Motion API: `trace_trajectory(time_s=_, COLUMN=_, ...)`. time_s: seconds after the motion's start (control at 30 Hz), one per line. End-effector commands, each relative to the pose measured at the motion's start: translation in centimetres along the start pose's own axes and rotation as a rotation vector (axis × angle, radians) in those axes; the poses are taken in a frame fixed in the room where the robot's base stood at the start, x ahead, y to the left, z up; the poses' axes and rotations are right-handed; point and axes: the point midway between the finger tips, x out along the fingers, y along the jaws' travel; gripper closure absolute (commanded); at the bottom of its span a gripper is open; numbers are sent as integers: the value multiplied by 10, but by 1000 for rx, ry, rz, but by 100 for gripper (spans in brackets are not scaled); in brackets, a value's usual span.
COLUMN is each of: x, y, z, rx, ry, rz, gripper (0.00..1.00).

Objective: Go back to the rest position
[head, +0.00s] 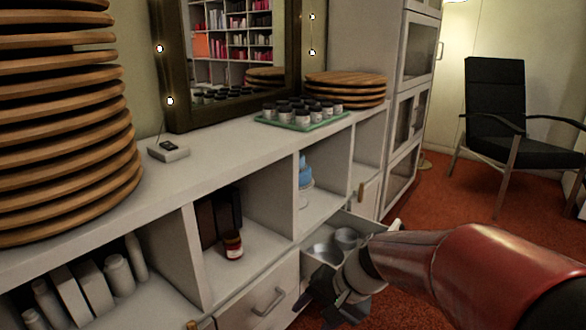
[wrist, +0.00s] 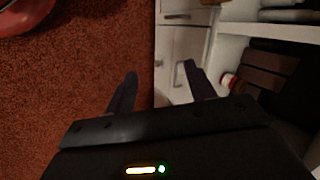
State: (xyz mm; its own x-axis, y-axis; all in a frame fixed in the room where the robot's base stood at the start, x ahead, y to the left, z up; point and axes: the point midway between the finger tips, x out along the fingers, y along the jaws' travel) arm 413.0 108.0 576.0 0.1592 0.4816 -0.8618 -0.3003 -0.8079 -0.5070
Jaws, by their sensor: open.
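My gripper (wrist: 160,82) is open, with nothing between its two dark fingers in the wrist view. In the head view my gripper (head: 325,300) hangs low at the front of the white cabinet (head: 225,170), beside a pulled-out drawer (head: 372,224). The drawer holds round metal tins (head: 346,238). My red and silver arm reaches in from the right and hides part of the drawer. In the wrist view a drawer handle (wrist: 183,74) shows near the right finger. I cannot tell whether the gripper touches the cabinet.
Wooden turntables (head: 65,130) are stacked at the left of the cabinet top, with a smaller stack (head: 345,90) farther back. A green tray (head: 340,118) holds several small jars. A black chair (head: 500,120) stands on the red carpet (head: 450,190).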

Motion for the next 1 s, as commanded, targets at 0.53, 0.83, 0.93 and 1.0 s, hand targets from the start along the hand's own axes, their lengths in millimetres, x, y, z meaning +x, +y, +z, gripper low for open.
trace_trajectory(time_s=0.53, x=-152, y=71, z=90, rx=-443, ry=372, rz=404, gripper=45)
trace_trajectory(time_s=0.83, x=-159, y=79, z=94, rx=-465, ry=399, rz=435, gripper=45)
trace_trajectory(time_s=0.93, x=-159, y=79, z=94, rx=-464, ry=399, rz=434, gripper=45)
trace_trajectory(time_s=1.0, x=-159, y=79, z=94, rx=-464, ry=399, rz=434, gripper=45)
